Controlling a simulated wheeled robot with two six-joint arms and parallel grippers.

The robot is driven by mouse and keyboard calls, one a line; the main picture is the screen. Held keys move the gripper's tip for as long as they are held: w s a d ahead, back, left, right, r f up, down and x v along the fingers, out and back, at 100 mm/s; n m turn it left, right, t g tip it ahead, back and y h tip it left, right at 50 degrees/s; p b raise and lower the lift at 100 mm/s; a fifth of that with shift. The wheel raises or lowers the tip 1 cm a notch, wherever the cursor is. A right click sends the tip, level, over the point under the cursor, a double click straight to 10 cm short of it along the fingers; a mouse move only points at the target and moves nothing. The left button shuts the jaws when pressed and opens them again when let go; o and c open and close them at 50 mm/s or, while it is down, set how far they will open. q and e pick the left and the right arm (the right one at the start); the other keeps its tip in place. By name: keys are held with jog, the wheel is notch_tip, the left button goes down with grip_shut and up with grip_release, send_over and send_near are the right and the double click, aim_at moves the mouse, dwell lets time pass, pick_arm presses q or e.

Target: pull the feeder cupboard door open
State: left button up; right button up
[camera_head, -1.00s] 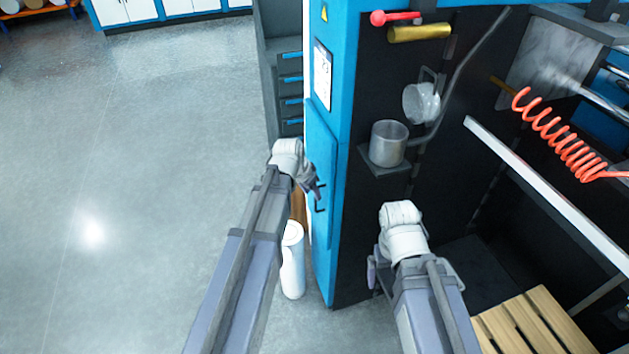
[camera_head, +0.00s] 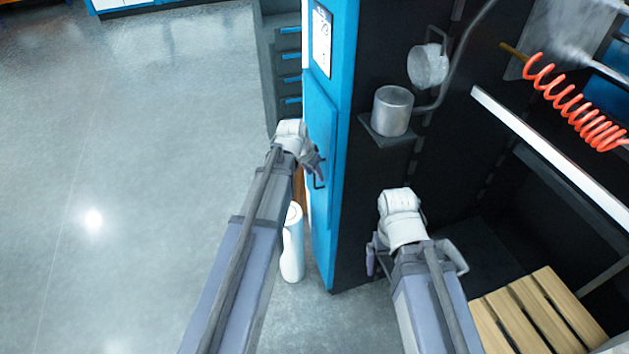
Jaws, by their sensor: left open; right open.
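The feeder cupboard door (camera_head: 321,130) is a blue panel on the narrow side of a tall blue and black machine. It looks shut. A dark bar handle (camera_head: 319,180) stands out from its left part. My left gripper (camera_head: 318,168) is open at the handle, its fingers close to it. I cannot tell whether the handle lies between the fingers. My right gripper (camera_head: 371,262) is open and empty, low in front of the black machine side, and mostly hidden behind its own wrist.
A metal cup (camera_head: 392,110) sits on a small shelf. A red coiled hose (camera_head: 570,105) and a wooden pallet (camera_head: 535,318) are at right. The floor at left is clear.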

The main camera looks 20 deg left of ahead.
pick_arm(q)
jog(key=shift+w+f, duration=0.15)
jog(key=shift+f, duration=0.25)
jog(key=shift+c, duration=0.4)
grip_shut()
dwell(0.8)
